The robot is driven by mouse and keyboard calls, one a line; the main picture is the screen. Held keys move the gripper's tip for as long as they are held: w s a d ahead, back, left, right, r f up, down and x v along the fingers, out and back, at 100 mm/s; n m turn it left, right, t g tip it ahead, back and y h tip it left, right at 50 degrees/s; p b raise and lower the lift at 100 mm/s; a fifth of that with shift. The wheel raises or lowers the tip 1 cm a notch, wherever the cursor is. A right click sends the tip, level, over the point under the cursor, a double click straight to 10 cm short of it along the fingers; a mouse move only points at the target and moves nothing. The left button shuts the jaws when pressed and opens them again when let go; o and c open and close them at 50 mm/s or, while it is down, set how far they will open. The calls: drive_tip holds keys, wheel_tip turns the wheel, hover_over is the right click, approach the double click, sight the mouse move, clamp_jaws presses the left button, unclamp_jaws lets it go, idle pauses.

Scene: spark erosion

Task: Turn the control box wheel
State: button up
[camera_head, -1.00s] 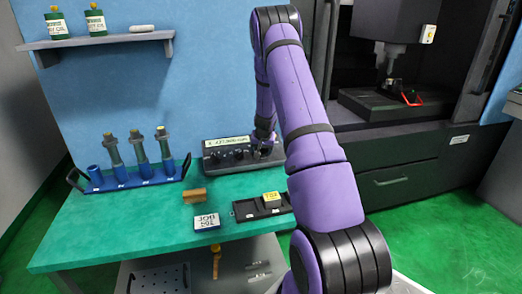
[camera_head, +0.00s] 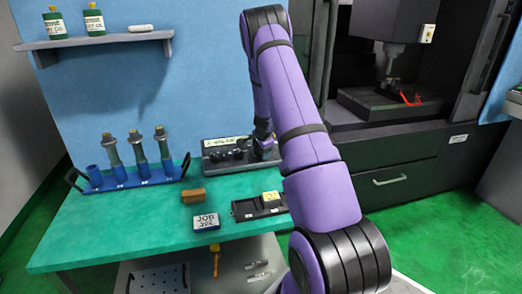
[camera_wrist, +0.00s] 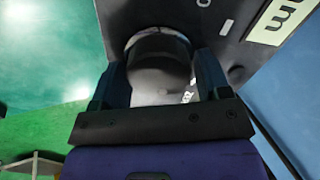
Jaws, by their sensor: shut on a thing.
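The control box (camera_head: 213,162) is a dark grey box with a pale label strip and several dark knobs, standing at the back of the green table. My gripper (camera_head: 264,150) is at the box's right end, partly hidden by my purple arm. In the wrist view my gripper (camera_wrist: 163,85) has its two dark fingers on either side of a round dark wheel (camera_wrist: 160,50) on the box's face, and is shut on it. A small white mark shows beside the wheel. The box's dark face (camera_wrist: 228,42) also fills the upper right of the wrist view.
Left of the box is a blue rack (camera_head: 130,182) with upright tool holders. In front lie a brown block (camera_head: 193,196), a "JOB" block (camera_head: 206,222) and a black tray (camera_head: 247,212) with a yellow-topped piece (camera_head: 271,196). A shelf (camera_head: 97,40) hangs above; a machine (camera_head: 395,130) stands right.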

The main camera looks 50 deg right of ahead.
drive_tip(key=m, duration=0.3)
drive_tip(key=shift+m, duration=0.4)
drive_tip(key=shift+s+a+m, duration=0.1)
drive_tip(key=shift+m, duration=1.7)
drive_tip(key=o, duration=0.7)
drive_tip(key=v, duration=1)
drive_tip(key=shift+s+r, duration=0.15)
drive_tip(key=shift+r, duration=0.15)
drive_tip(key=shift+a, duration=0.1)
